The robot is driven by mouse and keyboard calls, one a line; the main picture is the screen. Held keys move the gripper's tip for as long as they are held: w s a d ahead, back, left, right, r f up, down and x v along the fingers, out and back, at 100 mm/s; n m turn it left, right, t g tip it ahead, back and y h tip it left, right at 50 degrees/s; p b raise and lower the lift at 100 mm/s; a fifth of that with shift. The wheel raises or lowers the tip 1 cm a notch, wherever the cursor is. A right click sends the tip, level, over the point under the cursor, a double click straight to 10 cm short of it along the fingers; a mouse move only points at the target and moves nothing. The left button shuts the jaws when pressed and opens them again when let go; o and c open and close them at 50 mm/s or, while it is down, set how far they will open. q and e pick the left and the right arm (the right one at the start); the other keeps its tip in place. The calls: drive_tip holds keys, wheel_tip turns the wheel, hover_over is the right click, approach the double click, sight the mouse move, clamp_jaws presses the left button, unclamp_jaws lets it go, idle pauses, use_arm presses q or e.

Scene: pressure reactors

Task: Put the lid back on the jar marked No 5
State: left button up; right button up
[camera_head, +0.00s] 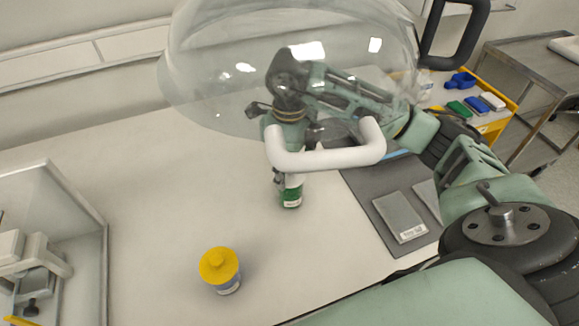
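A green jar (291,191) with a pale label stands on the white bench near the middle. Its top is partly hidden by a white handle. My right gripper (283,172) comes in from the right and points down directly above this jar. Its fingertips are mostly behind the handle, so I cannot tell whether it grips a lid or the jar. A second jar (228,285) with a blue-white label stands nearer the front, with a yellow lid (219,265) on it. No number is readable on either jar. My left gripper is not in view.
A clear dome (210,70) with a white handle (325,158) spans the upper middle, in front of my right gripper in the picture. A glass-sided case (75,200) stands at left. A dark mat (375,185) with grey plates lies right.

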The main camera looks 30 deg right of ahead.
drive_tip(key=shift+f+b, duration=0.25)
drive_tip(key=shift+b, duration=0.25)
idle(0.8)
idle(0.4)
drive_tip(key=o, duration=1)
drive_tip(key=o, duration=0.5)
drive_tip(key=shift+c, duration=0.2)
drive_tip(key=shift+r, duration=0.1)
drive_tip(key=shift+r+p, duration=2.3)
drive_tip(key=shift+r, duration=1.15)
